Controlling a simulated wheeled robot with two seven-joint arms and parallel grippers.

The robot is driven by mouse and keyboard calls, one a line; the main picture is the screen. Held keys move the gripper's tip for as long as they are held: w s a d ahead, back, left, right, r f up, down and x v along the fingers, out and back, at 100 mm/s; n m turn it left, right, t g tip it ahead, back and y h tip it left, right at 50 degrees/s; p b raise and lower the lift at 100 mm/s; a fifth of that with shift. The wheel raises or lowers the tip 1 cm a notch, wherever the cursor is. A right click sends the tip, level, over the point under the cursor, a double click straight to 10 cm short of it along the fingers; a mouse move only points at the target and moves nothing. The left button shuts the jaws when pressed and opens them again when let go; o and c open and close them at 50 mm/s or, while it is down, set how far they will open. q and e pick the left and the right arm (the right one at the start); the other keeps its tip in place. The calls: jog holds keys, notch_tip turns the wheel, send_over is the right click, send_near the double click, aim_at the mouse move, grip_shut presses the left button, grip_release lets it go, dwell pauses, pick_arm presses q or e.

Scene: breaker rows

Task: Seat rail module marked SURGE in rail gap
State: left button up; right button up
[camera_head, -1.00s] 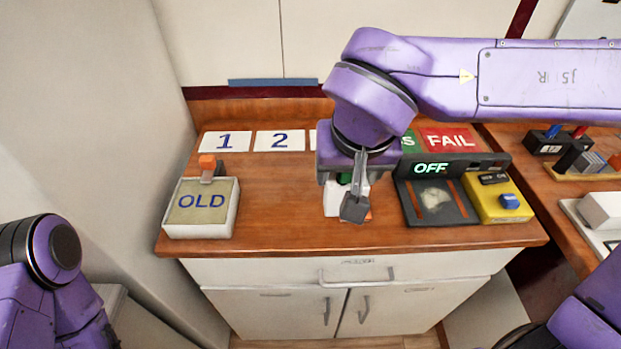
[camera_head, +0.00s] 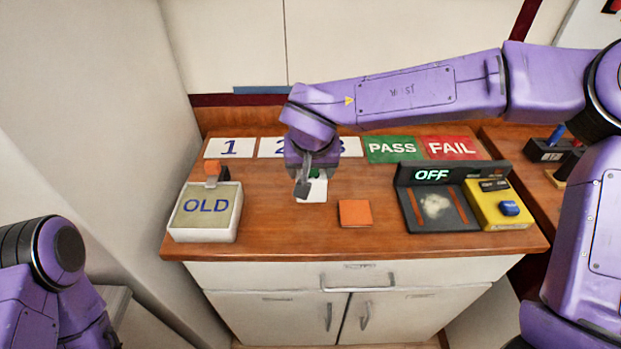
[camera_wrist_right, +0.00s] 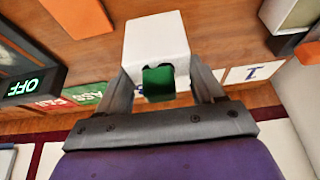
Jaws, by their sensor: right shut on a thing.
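My right gripper (camera_head: 305,186) is shut on a white block with a green part, held over the left-middle of the wooden counter. The white block (camera_head: 316,190) shows partly behind the gripper in the head view. In the right wrist view the white block (camera_wrist_right: 155,38) sits between the two fingers (camera_wrist_right: 163,88), with the green part (camera_wrist_right: 159,82) facing the wrist. No SURGE marking can be read on it. I cannot make out a rail gap in these views. My left arm shows at the lower left of the head view, but its gripper does not.
An orange square (camera_head: 355,213) lies on the counter (camera_head: 290,233). A box marked OLD (camera_head: 207,228) stands left. A tester reading OFF (camera_head: 432,174) and a yellow unit (camera_head: 500,213) stand right. Number cards, PASS (camera_head: 392,149) and FAIL (camera_head: 452,147) lie along the back.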

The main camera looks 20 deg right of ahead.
aim_at(311, 175)
jog(key=shift+w+f, duration=0.15)
jog(key=shift+f, duration=0.75)
jog(key=shift+w+f, duration=0.1)
jog(key=shift+f, duration=0.8)
jog(key=o, duration=1.2)
jog(key=shift+f, duration=0.1)
